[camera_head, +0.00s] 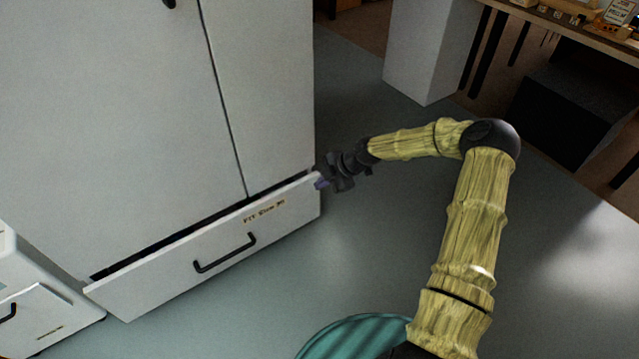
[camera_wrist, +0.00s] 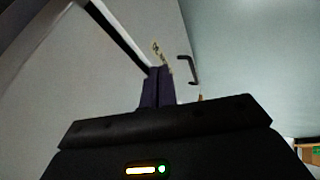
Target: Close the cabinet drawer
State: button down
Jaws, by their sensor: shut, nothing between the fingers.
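The cabinet (camera_head: 110,110) is tall and white, with two doors above a wide bottom drawer (camera_head: 165,283). The drawer stands slightly open, with a dark gap along its top edge. It has a black bar handle (camera_head: 225,254) and a small label. My gripper (camera_head: 321,183) is shut and empty at the right end of the drawer front, near its top corner. I cannot tell whether it touches. In the wrist view the purple fingers (camera_wrist: 158,88) are together in front of the drawer front (camera_wrist: 145,28), and the handle (camera_wrist: 188,69) shows beyond them.
A smaller white unit (camera_head: 35,290) with a black handle stands at the lower left, close to the drawer's left end. A white block (camera_head: 428,50) and a workbench (camera_head: 590,38) are at the upper right. The grey floor (camera_head: 350,240) before the drawer is clear.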

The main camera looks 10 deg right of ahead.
jog(key=s+d+r+m+h+p, duration=0.2)
jog(key=s+d+r+m+h, duration=0.1)
jog(key=s+r+m, duration=0.8)
jog(key=s+d+r+m+h+p, duration=0.2)
jog(key=s+r+m, duration=0.9)
jog(key=s, duration=0.6)
jog(key=shift+s+d+r+h, duration=0.3)
jog(key=shift+s+d+h, duration=0.1)
jog(key=shift+h, duration=0.5)
jog(key=shift+w+d, duration=0.1)
jog(key=shift+w, duration=0.05)
